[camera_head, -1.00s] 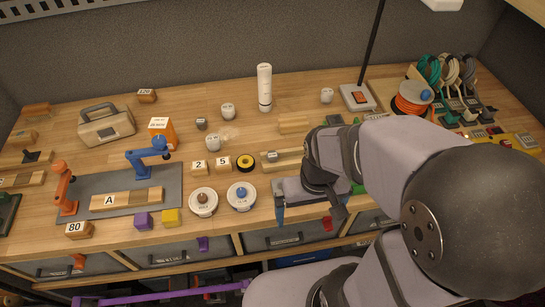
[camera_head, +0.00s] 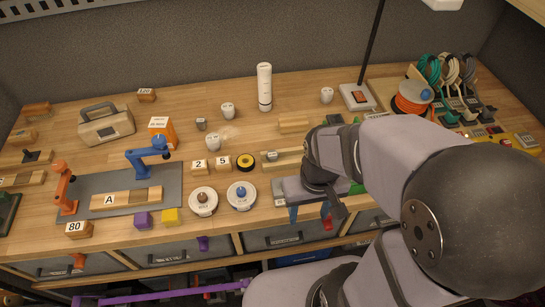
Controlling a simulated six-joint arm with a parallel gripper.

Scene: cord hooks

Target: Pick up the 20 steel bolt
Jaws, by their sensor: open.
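I cannot make out a 20 steel bolt in this view; it may be too small or hidden behind my arm. My gripper (camera_head: 311,211) is open at the front edge of the bench, right of centre, pointing down. I see nothing clearly held between the fingers. A wooden block with a small grey piece on it (camera_head: 276,155) lies just behind my gripper; I cannot tell what the grey piece is.
Two round white containers (camera_head: 203,201) stand left of my gripper, near number blocks 2 (camera_head: 199,166) and 5 (camera_head: 222,162) and a yellow-black tape roll (camera_head: 245,167). A white bottle (camera_head: 264,88) stands behind. Drawers (camera_head: 285,237) lie below the bench edge. My arm covers the right side.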

